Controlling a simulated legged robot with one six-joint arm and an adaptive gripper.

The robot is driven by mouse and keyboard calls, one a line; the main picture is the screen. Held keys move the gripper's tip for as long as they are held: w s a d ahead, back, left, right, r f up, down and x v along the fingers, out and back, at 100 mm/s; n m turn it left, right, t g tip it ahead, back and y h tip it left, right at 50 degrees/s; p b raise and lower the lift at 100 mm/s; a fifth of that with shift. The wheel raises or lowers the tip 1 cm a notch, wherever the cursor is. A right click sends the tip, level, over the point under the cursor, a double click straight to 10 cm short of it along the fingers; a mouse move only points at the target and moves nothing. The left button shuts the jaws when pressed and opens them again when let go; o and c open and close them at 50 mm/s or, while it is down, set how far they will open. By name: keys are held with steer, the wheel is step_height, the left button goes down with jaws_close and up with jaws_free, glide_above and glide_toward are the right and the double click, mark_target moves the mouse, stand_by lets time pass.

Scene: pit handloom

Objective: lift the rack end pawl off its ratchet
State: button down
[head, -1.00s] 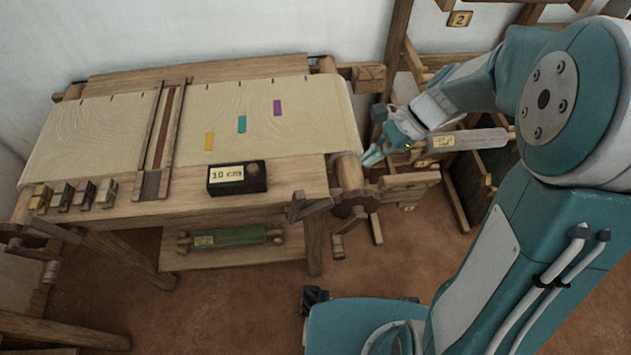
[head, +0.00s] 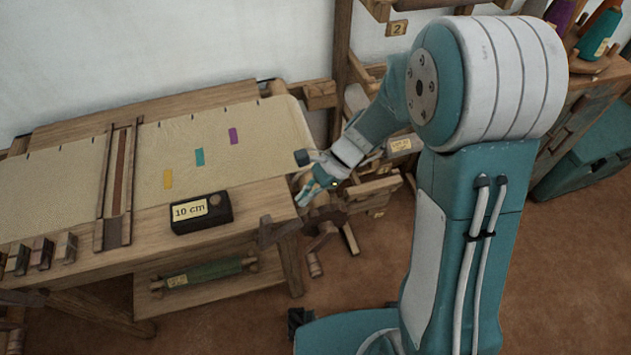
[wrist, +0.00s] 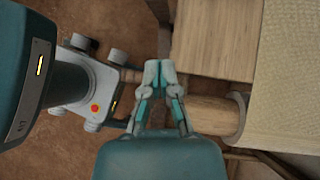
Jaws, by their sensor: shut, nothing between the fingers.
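A short brown lever that looks like the pawl (head: 277,231) sticks out at the loom's front right corner in the head view. The ratchet (head: 321,216) appears just right of it, partly hidden below my gripper and hard to make out. Whether the pawl touches the ratchet's teeth, I cannot tell. My gripper (head: 304,194) is at the loom's right end, above the ratchet area. In the wrist view my gripper (wrist: 160,74) is shut and empty, left of the wooden cloth roller (wrist: 208,115). No pawl is clearly visible there.
The loom's cloth (head: 220,145) carries coloured marks. A black box labelled 10 cm (head: 201,212) sits on its front edge. A green roll (head: 207,271) lies on the shelf below. Wooden frame parts (head: 372,190) stand close right of my gripper. The floor in front is open.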

steer(key=a, duration=0.1)
steer(key=s+a+f, duration=0.1)
steer(key=a, duration=0.1)
steer(key=s+a, duration=0.1)
steer(key=a, duration=0.1)
steer(key=shift+s+a+f, duration=0.1)
steer(key=shift+s+f, duration=0.05)
steer(key=shift+f, duration=0.2)
steer(key=shift+s+a+r+h, duration=0.15)
steer(key=shift+a+r+h, duration=0.1)
steer(key=shift+a+h, duration=0.35)
steer(key=shift+s+a+r+h, duration=0.15)
steer(key=shift+a+r+h, duration=0.2)
steer(key=shift+a, duration=0.3)
steer(key=shift+s+a+f+t+h, duration=0.35)
steer(key=shift+a+h, duration=0.6)
steer(key=shift+a, duration=0.75)
steer(key=shift+s+a+f+t+h, duration=0.25)
steer(key=shift+s+a+h, duration=0.25)
steer(key=shift+a+h, duration=0.8)
steer(key=shift+s+a+f+t+h, duration=0.25)
steer(key=shift+s+a+t+h, duration=0.25)
steer(key=shift+a, duration=1.55)
steer(key=shift+w, duration=0.1)
